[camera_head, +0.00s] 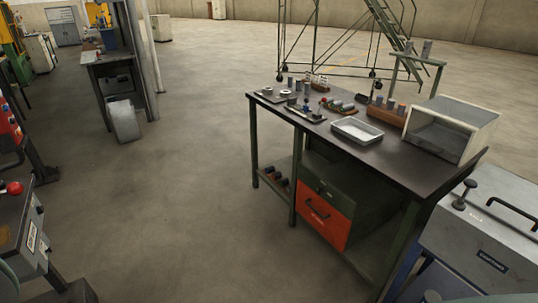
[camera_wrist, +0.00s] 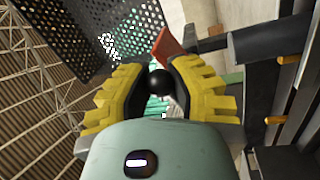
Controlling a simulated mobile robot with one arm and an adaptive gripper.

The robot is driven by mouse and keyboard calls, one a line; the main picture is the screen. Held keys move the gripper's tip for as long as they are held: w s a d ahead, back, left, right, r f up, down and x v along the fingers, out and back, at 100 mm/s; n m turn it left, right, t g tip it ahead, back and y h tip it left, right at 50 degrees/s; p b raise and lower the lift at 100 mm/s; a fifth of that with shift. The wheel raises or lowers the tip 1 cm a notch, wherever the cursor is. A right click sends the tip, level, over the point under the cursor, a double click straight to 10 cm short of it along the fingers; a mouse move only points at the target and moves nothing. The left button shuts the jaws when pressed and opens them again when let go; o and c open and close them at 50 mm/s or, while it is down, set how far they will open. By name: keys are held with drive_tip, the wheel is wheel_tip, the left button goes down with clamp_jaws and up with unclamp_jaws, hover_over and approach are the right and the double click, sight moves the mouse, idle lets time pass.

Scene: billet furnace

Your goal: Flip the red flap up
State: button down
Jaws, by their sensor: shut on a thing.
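The red flap (camera_wrist: 172,42) shows in the wrist view as a small slanted red piece just beyond my fingertips. A round black knob (camera_wrist: 158,82) sits between the yellow fingers of my gripper (camera_wrist: 159,76). My gripper is shut on this black knob. The link between the knob and the flap is mostly hidden by the fingers. Neither my gripper nor the flap can be made out in the head view.
In the wrist view, a perforated dark panel (camera_wrist: 95,35) is at upper left and dark bars (camera_wrist: 270,42) are at right. The head view shows a workbench (camera_head: 390,152) with a tray (camera_head: 357,130), an orange-red drawer (camera_head: 325,215) and open floor (camera_head: 170,200).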

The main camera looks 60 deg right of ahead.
drive_tip(key=shift+s, duration=0.1)
drive_tip(key=c, duration=0.7)
unclamp_jaws()
drive_tip(key=shift+v, duration=6)
